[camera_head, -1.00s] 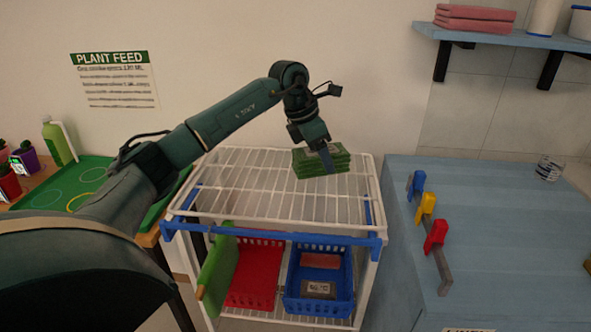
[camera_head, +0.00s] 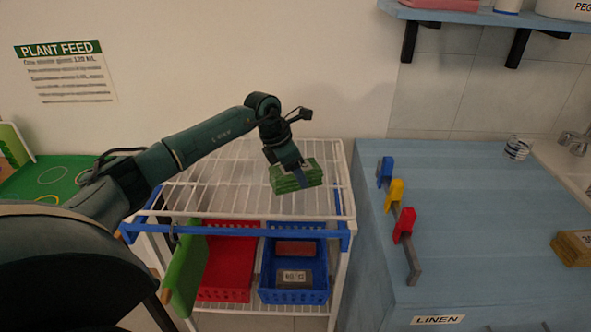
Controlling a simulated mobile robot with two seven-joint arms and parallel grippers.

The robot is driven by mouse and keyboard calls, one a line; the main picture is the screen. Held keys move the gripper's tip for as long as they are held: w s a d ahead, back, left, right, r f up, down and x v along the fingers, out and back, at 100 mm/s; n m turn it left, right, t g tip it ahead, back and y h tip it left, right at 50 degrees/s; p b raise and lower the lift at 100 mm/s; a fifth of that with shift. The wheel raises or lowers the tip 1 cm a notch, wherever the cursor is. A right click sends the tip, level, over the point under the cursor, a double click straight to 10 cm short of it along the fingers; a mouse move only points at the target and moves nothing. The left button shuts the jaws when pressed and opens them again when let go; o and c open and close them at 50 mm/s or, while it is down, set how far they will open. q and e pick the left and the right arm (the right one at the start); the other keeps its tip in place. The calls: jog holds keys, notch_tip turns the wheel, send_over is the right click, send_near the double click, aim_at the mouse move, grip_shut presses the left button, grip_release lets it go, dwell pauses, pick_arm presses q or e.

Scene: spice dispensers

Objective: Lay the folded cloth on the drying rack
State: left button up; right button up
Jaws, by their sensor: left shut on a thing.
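The folded cloth (camera_head: 284,184) is green and stacked in layers. My left gripper (camera_head: 303,178) is shut on it, with a finger across its near side. The cloth is over the right part of the drying rack, slightly tilted; I cannot tell whether it touches the wires. The drying rack (camera_head: 215,200) is a white wire top on a white frame with a blue front rail. Its wires are bare apart from the cloth and my arm above them. My right gripper is not in view.
Below the rack stand a red basket (camera_head: 228,262) and a blue basket (camera_head: 322,262). A green board (camera_head: 186,268) hangs at the rack's left front. A blue counter (camera_head: 470,230) with coloured pegs (camera_head: 396,195) stands to the right, and a shelf (camera_head: 480,16) is above it.

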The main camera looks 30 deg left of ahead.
pick_arm(q)
jog(key=shift+f, duration=0.1)
jog(key=shift+f, duration=0.15)
jog(key=o, duration=1)
jog(key=shift+o, duration=0.2)
jog(key=shift+r, duration=0.25)
jog(key=shift+s+a+r, duration=0.1)
jog(key=shift+a+r, duration=0.05)
jog(key=shift+r, duration=0.2)
jog(key=b+v, duration=0.1)
jog(key=v, duration=1)
